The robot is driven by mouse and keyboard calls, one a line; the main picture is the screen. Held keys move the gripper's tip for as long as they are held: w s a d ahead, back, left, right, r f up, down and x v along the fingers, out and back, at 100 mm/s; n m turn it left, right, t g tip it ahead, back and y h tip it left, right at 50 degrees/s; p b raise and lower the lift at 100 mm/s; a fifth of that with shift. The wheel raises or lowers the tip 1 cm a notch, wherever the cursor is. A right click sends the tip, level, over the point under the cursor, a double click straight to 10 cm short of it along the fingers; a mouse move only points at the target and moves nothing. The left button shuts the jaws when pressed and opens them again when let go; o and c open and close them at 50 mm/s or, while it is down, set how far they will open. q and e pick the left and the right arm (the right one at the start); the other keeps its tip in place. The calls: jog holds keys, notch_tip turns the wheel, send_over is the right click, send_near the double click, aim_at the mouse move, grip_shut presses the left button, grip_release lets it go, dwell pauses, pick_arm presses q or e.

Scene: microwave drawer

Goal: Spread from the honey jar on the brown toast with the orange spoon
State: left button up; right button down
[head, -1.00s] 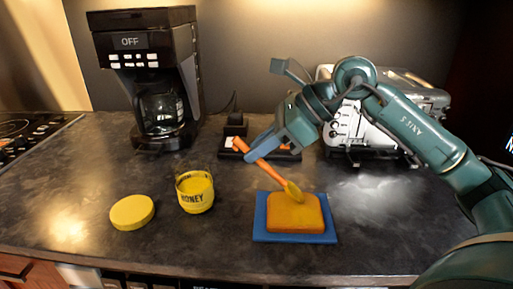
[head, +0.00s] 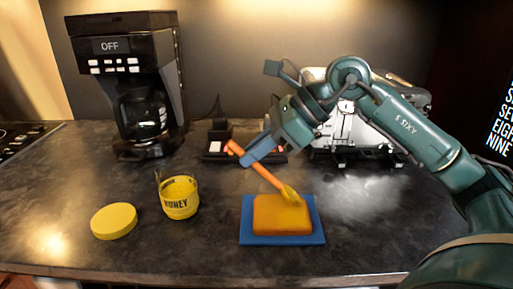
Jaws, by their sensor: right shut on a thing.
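My right gripper (head: 263,150) is shut on the orange spoon (head: 266,177) by its handle. The spoon slants down to the right, and its yellow-coated bowl end is at the top right of the toast (head: 280,215); contact is hard to tell. The toast is orange-brown and lies on a blue board (head: 282,240). The yellow honey jar (head: 180,199) stands open and upright to the left of the board. Its yellow lid (head: 114,221) lies flat on the counter to the left of the jar. My left gripper is not in view.
A black coffee maker (head: 128,80) stands at the back left. A silver toaster (head: 345,130) is behind my right arm. A small dark holder (head: 216,140) is at the back centre. The dark counter (head: 385,220) is clear on the right. A stove is at the far left.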

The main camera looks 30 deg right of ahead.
aim_at(239, 146)
jog(key=shift+w+a+r+p, duration=0.1)
jog(key=shift+w+a+p, duration=0.3)
jog(key=shift+a, duration=0.15)
jog(key=shift+w+a+r+p, duration=0.1)
jog(key=shift+w+a+p, duration=0.15)
jog(key=shift+a+p, duration=0.2)
jog(key=shift+a, duration=0.1)
jog(key=shift+w+a, duration=0.25)
jog(key=shift+a, duration=0.05)
jog(key=shift+w+a+f+p, duration=0.1)
jog(key=shift+w+a+p, duration=0.15)
jog(key=shift+a+p, duration=0.15)
jog(key=shift+w+a+f+p, duration=0.1)
jog(key=shift+w+a+p, duration=0.15)
jog(key=shift+a, duration=0.2)
jog(key=shift+d, duration=0.1)
jog(key=shift+s+d+b, duration=0.25)
jog(key=shift+d+b, duration=0.1)
jog(key=shift+b, duration=0.05)
jog(key=shift+s+d+b, duration=0.5)
jog(key=shift+d, duration=0.25)
